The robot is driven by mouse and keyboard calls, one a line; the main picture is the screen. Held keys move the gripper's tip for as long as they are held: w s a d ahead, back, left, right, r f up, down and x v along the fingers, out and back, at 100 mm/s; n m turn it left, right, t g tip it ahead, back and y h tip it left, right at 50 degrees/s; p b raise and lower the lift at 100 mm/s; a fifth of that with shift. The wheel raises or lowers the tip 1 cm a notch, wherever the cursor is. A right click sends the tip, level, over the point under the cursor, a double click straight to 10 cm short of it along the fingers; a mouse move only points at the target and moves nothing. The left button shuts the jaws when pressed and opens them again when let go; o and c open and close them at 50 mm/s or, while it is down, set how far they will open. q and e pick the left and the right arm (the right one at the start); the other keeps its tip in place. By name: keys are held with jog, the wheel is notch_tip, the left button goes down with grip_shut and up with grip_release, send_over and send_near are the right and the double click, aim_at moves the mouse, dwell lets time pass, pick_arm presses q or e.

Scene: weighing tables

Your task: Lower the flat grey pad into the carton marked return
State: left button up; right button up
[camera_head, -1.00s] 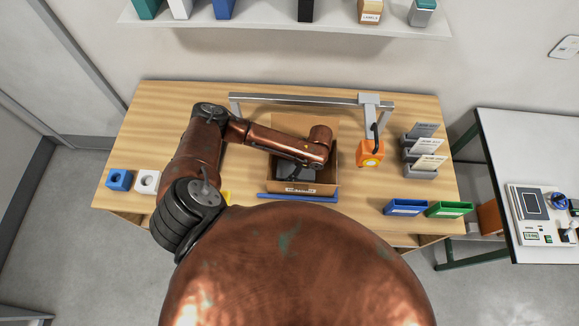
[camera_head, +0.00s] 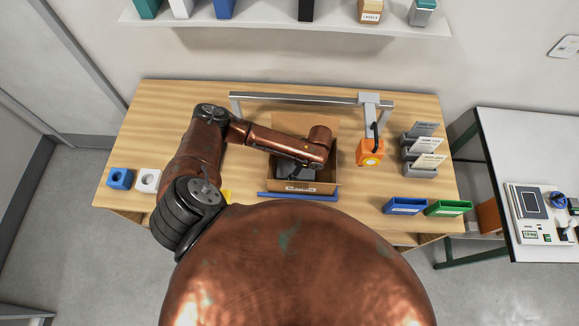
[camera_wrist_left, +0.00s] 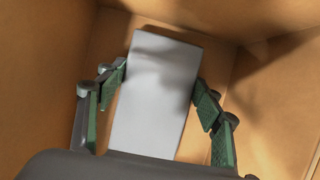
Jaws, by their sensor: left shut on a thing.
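The open brown carton (camera_head: 325,188) stands in the middle of the wooden table, with a small label on its front wall too small to read. My left gripper (camera_head: 284,170) reaches down inside the carton, partly hidden by my arm. In the left wrist view, the flat grey pad (camera_wrist_left: 155,95) lies between the two green-lined fingers of the gripper (camera_wrist_left: 159,93), which is shut on its side edges. The carton's walls (camera_wrist_left: 280,100) surround pad and fingers there. I cannot tell whether the pad touches the carton floor. My right gripper is not in view.
A grey metal frame (camera_head: 300,98) spans behind the carton, with an orange block (camera_head: 370,152) hanging at its right. A blue bar (camera_head: 297,197) lies before the carton. Blue (camera_head: 405,207) and green (camera_head: 449,209) trays and a card rack (camera_head: 420,160) stand right. The table's left back is clear.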

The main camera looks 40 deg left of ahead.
pick_arm(q)
jog(key=o, duration=0.9)
jog(key=shift+c, duration=0.2)
jog(key=v, duration=1.2)
